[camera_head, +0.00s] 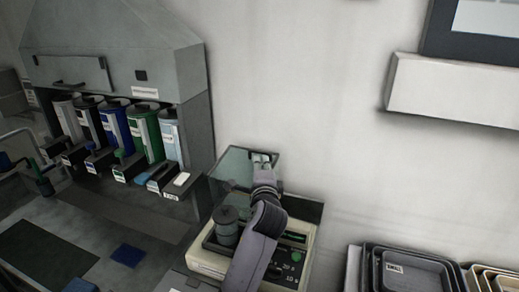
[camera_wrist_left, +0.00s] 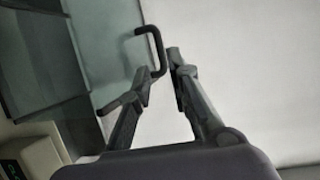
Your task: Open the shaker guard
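The shaker (camera_head: 218,258) is a cream and green-black machine at the bottom centre of the head view, with a round grey part on top. Its guard (camera_head: 232,165) is a clear greenish panel standing raised at the back of the shaker. My left gripper (camera_head: 262,160) is at the guard's upper right edge. In the left wrist view the guard (camera_wrist_left: 105,50) fills the left side. Its dark bent handle (camera_wrist_left: 158,52) runs between the fingertips of my left gripper (camera_wrist_left: 162,72), which look closed around it; part of the handle is hidden behind a finger. My right gripper is not in view.
A grey dispenser cabinet (camera_head: 125,40) with several coloured canisters stands on the left. Stacked trays (camera_head: 405,272) are at the lower right. A white wall box (camera_head: 450,90) hangs at the upper right. The wall behind the shaker is bare.

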